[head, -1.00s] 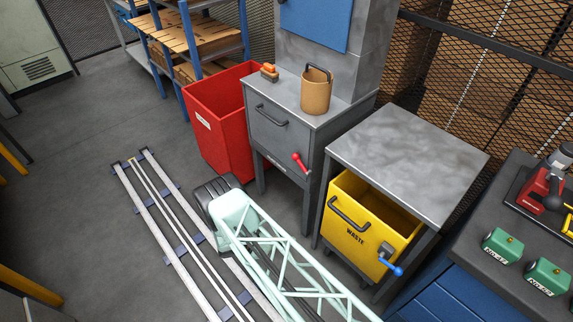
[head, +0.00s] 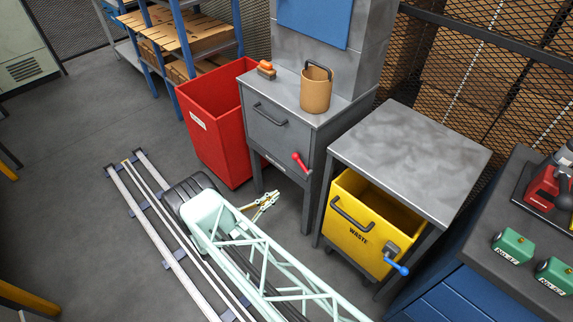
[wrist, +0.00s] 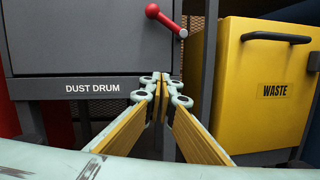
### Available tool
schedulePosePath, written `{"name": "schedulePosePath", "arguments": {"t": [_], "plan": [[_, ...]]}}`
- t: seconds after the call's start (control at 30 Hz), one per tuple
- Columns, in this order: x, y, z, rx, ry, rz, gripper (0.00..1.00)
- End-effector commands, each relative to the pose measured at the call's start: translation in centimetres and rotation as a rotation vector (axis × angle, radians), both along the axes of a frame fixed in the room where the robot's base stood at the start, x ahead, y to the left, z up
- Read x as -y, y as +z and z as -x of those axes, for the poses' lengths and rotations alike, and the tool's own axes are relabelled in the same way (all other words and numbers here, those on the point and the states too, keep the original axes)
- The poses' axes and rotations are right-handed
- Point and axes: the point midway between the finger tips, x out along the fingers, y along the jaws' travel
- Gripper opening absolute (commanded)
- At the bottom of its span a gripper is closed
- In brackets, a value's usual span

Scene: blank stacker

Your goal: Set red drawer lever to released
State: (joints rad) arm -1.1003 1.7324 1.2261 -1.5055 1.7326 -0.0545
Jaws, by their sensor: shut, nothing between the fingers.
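The red lever (head: 300,162) sits at the lower right of the front of a grey drawer unit (head: 274,135). In the wrist view the red lever (wrist: 167,20) shows a round knob at upper left and slants down to the right. The unit's lower rail reads "DUST DRUM". My gripper (head: 274,196) is shut and empty, below and to the left of the lever in the head view. In the wrist view my gripper (wrist: 162,78) has its fingertips together, below the lever and apart from it.
A yellow waste bin (head: 355,228) with a blue lever (head: 398,267) stands to the right under a grey-topped table (head: 410,145). A red bin (head: 215,130) stands left of the drawer unit. A brush (head: 266,69) and a tan container (head: 316,90) sit on the unit.

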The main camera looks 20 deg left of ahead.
Motion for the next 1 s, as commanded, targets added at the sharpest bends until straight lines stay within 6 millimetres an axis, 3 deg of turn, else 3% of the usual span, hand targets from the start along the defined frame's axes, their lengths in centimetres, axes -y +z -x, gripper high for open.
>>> {"name": "schedulePosePath", "arguments": {"t": [0.13, 0.33, 1.0], "plan": [[-1.5, 2.8, 0.7, 0.094, 0.036, -0.005, 0.0], [-2.5, 4.8, 1.3, 0.164, 0.063, -0.012, 0.0], [-2.4, 5.3, 0.9, 0.177, 0.068, -0.012, 0.0]]}}
